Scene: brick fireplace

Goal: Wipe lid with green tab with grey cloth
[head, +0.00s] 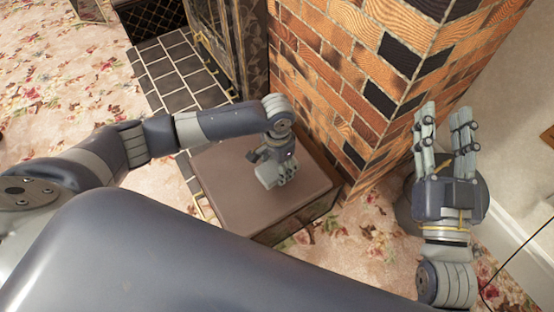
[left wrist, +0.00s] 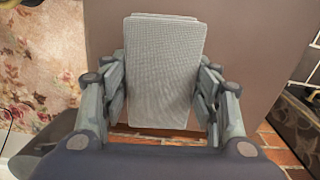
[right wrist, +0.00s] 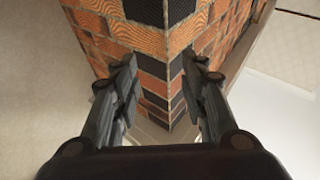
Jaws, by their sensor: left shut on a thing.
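A box with a flat brown lid (head: 228,165) stands beside the brick fireplace. The lid also fills the background of the left wrist view (left wrist: 245,45). No green tab can be made out on it. My left gripper (head: 272,180) points down at the lid, right of its middle. It is shut on the grey cloth (left wrist: 163,70), a folded light-grey piece between its fingers. Whether the cloth touches the lid is hard to tell. My right gripper (head: 446,118) is open and empty, raised to the right of the brick column.
The brick column (head: 345,75) rises directly behind the box. Floral carpet (head: 60,110) is open at the far left.

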